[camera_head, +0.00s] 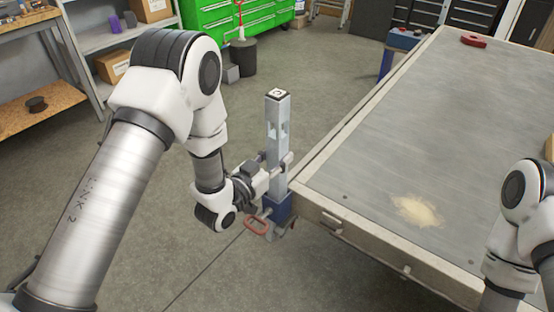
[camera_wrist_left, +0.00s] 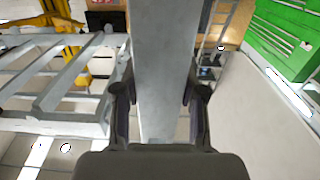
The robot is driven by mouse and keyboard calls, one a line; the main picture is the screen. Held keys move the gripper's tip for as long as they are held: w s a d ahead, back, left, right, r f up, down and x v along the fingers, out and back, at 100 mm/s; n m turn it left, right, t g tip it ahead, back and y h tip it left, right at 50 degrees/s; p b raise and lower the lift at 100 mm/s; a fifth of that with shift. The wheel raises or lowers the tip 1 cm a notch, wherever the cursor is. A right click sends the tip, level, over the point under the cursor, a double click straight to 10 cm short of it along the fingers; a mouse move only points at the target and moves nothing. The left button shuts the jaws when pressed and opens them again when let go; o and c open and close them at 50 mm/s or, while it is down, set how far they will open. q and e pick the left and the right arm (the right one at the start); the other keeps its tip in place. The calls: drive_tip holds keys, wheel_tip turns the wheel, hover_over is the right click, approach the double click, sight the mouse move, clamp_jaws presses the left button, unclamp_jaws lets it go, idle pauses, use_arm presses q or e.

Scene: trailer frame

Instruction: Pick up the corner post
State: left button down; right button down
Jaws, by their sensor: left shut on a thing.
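The corner post (camera_head: 277,125), a grey square metal post with a square top with a marking, stands upright at the near left corner of the trailer bed (camera_head: 390,130). Its lower end is at a blue bracket (camera_head: 278,209); how far it sits inside is hidden. My left gripper (camera_head: 277,175) is shut on the post's lower part, just above the bracket. In the left wrist view the post (camera_wrist_left: 165,60) runs between the two fingers (camera_wrist_left: 161,105). My right arm shows at the right edge, but its gripper is out of view.
A red handle (camera_head: 257,225) hangs below the bracket. A red object (camera_head: 474,41) lies on the bed's far end, near a blue stand (camera_head: 403,39). A green tool cabinet (camera_head: 235,15) and shelves stand at the back. The floor left of the trailer is mostly clear.

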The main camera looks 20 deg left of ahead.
sight(277, 93)
use_arm(q)
wheel_tip(277, 93, up, 18)
drive_tip(key=shift+r+p, duration=0.1)
drive_tip(key=shift+p, duration=0.7)
